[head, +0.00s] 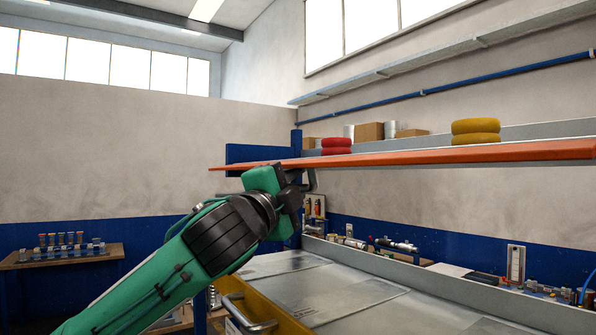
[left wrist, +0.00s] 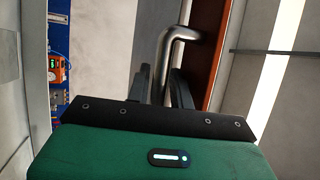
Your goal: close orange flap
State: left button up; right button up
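The orange flap (head: 420,156) is raised and shows nearly edge-on in the head view, a long thin panel above the workbench. Its orange edge (left wrist: 212,50) also shows in the left wrist view. A bent grey metal handle (left wrist: 177,36) stands out beside that edge. My left gripper (head: 304,184) is under the left part of the flap. In the left wrist view its black fingers (left wrist: 163,85) stand close together on either side of the handle bar and appear shut on it. The contact itself is partly hidden. My right gripper is not in view.
Below the flap is a metal bench top (head: 350,290) with a yellow drawer front (head: 265,318). Tools lie along its back rail. Red rings (head: 336,146) and yellow rings (head: 475,132) show above the flap line. A small table (head: 62,255) stands at left.

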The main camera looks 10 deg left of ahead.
pick_arm(q)
jog(key=shift+w+d, duration=0.15)
jog(key=shift+w, duration=0.15)
grip_shut()
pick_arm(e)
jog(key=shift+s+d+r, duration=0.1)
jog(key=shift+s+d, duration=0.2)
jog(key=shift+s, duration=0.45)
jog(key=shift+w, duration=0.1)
